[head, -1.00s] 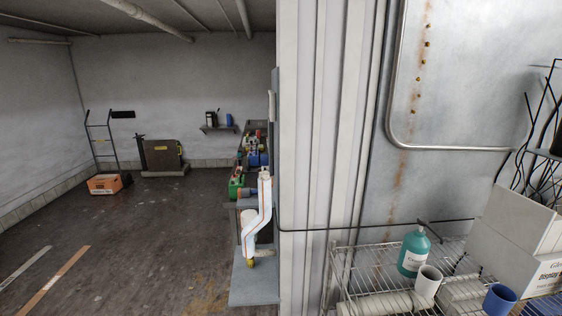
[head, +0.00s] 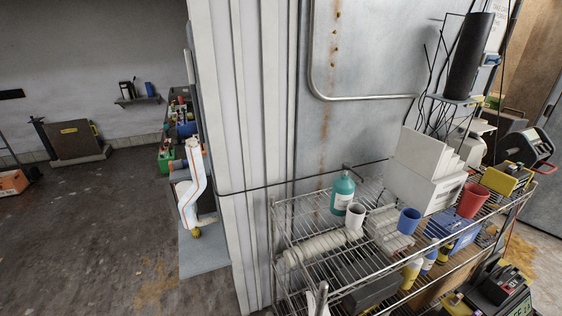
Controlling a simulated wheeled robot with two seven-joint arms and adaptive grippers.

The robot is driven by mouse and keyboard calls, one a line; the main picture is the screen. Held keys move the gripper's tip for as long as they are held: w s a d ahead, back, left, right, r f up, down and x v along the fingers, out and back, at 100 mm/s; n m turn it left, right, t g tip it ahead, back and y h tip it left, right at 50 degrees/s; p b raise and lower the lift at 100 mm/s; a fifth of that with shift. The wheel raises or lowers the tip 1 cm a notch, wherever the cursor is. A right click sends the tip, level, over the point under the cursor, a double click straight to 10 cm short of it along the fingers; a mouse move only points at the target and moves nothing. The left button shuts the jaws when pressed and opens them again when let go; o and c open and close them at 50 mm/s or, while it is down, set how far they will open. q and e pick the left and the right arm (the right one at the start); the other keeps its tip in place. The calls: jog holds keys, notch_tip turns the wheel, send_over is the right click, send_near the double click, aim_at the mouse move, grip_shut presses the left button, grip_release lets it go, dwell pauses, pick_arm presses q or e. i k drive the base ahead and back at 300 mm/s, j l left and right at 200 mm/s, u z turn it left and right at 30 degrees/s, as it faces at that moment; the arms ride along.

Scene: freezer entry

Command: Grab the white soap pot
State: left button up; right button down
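A white, open-topped, cup-like pot (head: 355,216) stands on the top wire shelf of the metal rack (head: 325,262) in the head view. It is the closest match to the white soap pot, though I cannot tell its contents. A teal bottle (head: 342,193) with a white label and dark pump stands just behind it to the left. A blue cup (head: 408,221) is to its right, with a white box-like item between them.
A red cup (head: 473,200), white boxes (head: 422,178) and a yellow case (head: 508,179) crowd the rack's right side. A white roll (head: 315,246) lies left of the pot. A ribbed wall edge (head: 240,130) borders the rack's left. Open floor (head: 90,240) lies further left.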

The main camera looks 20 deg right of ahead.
aim_at(356, 213)
jog(key=z, duration=1.25)
jog(key=l+u, duration=0.2)
jog(key=l, duration=1.25)
jog(key=k+l+u, duration=0.15)
jog(key=l, duration=1.3)
jog(key=i, duration=0.05)
